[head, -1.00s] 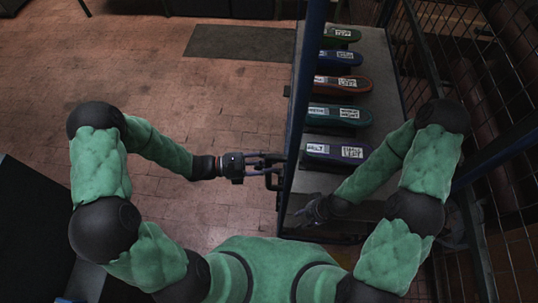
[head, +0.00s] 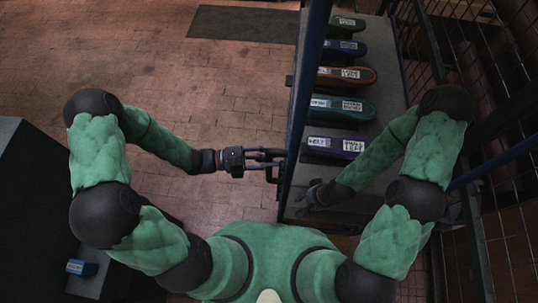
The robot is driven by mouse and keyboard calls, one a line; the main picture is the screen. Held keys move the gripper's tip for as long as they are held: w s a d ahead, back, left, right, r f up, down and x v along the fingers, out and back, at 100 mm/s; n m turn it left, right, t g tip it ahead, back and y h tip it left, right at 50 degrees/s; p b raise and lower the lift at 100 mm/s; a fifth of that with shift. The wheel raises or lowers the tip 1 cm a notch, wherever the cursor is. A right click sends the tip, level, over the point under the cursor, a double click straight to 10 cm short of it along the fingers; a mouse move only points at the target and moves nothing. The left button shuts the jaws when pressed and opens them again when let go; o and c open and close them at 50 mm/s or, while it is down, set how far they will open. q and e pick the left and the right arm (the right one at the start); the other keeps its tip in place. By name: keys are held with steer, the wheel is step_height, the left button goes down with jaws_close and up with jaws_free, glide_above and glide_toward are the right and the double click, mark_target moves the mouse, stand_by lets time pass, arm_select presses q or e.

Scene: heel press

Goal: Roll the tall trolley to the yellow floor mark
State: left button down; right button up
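The tall trolley (head: 314,82) stands right of centre, with a dark blue upright and a grey shelf. On it lie several labelled, shoe-shaped pieces, the nearest purple (head: 337,147), then teal (head: 341,108) and orange (head: 346,76). My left gripper (head: 272,158) is at the dark handle (head: 271,176) on the trolley's left side, its fingers around the bar. My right gripper (head: 308,196) is low over the trolley's near end, dark against the shelf; its finger state and any contact are unclear. The yellow floor mark cannot be made out.
A wire mesh fence (head: 478,50) stands close on the right. A dark cabinet or bench (head: 35,190) is at the left, with a small blue box (head: 81,267) beside it. A dark mat (head: 243,25) lies at the back. The tiled floor left of the trolley is clear.

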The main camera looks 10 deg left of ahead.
arm_select(q)
steer(key=c, duration=0.8)
jaws_free()
steer(key=shift+c, duration=0.2)
steer(key=shift+a, duration=0.1)
steer(key=s+a, duration=0.2)
steer(key=a, duration=0.9)
steer(key=shift+s+a, duration=0.15)
steer(key=shift+a, duration=0.2)
